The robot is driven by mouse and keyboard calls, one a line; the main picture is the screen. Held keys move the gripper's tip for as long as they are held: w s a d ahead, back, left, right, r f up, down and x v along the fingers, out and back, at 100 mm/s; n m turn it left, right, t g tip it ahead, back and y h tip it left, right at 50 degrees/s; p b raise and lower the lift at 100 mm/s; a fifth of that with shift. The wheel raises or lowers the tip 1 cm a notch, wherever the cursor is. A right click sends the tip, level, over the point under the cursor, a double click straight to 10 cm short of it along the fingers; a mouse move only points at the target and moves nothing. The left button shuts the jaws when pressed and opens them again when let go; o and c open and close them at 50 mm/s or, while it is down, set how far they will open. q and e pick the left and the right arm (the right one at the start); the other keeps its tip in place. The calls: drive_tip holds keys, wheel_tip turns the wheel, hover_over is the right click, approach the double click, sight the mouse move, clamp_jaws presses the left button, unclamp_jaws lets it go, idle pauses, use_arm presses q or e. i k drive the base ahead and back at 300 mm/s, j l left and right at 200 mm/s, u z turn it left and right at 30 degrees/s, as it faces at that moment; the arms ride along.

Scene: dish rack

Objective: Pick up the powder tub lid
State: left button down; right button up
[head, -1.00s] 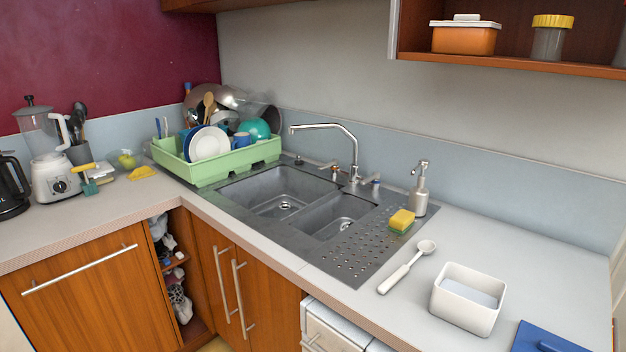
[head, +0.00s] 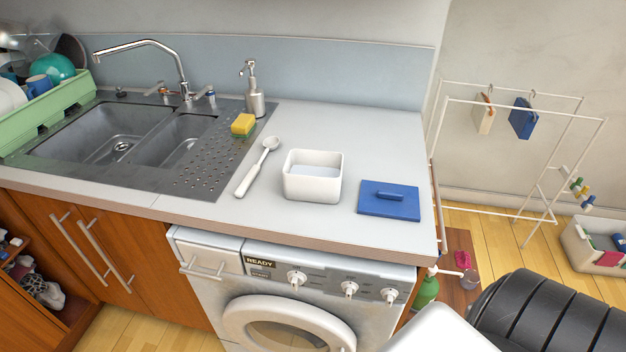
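The powder tub lid (head: 372,205) is a flat blue square with a raised bar handle (head: 391,194). It lies on the counter near its right front corner. The white open tub (head: 313,187), with pale powder inside, stands just left of the lid, apart from it. A white scoop (head: 257,167) lies left of the tub. Part of my own arm, black and white, shows at the lower right, but no gripper fingers are in view.
The sink (head: 110,135) with its tap is on the left, and a soap dispenser (head: 254,92) and yellow-green sponge (head: 243,124) stand by the drainboard. A washing machine (head: 290,300) is under the counter (head: 350,130). A white drying rack (head: 510,150) stands right. The counter behind the lid is clear.

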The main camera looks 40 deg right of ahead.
sight(396, 201)
drive_tip(key=z, duration=1.65)
drive_tip(key=j+z, duration=0.1)
drive_tip(key=j, duration=1)
